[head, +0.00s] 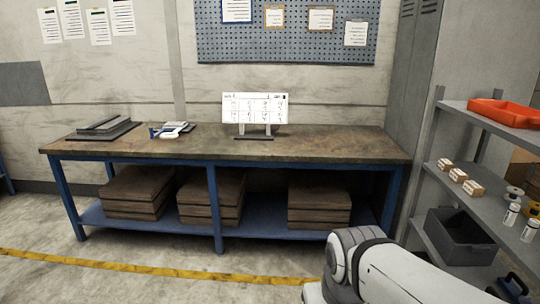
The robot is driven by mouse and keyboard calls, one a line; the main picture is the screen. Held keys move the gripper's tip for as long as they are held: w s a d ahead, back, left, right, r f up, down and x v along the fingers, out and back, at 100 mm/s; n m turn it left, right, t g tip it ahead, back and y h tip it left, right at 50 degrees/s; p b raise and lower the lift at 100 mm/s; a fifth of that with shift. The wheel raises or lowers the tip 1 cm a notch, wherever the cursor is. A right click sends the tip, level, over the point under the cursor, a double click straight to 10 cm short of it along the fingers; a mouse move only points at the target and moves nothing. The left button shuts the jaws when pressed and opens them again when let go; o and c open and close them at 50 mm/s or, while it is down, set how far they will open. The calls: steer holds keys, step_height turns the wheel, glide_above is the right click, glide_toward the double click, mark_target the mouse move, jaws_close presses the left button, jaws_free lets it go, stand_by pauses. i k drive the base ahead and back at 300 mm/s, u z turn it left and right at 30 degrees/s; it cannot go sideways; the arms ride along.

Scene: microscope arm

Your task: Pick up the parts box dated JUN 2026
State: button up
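Three small brown boxes with white labels sit in a row on the middle shelf of the grey rack at the right: a far box (445,165), a middle box (458,175) and a near box (474,188). Their labels are too small to read, so I cannot tell which is dated JUN 2026. My arm shows at the bottom right, below and left of the boxes and apart from them. My gripper cannot be made out in this view.
A grey bin (462,238) stands on the lower shelf, and a red-orange tray (505,113) on the top shelf. White bottles (511,214) stand near the boxes. A workbench (330,146) holds a white board (255,108). Floor before the bench is clear.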

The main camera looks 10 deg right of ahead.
mark_target(458, 176)
steer(key=i, duration=2.35)
steer(key=z, duration=2.35)
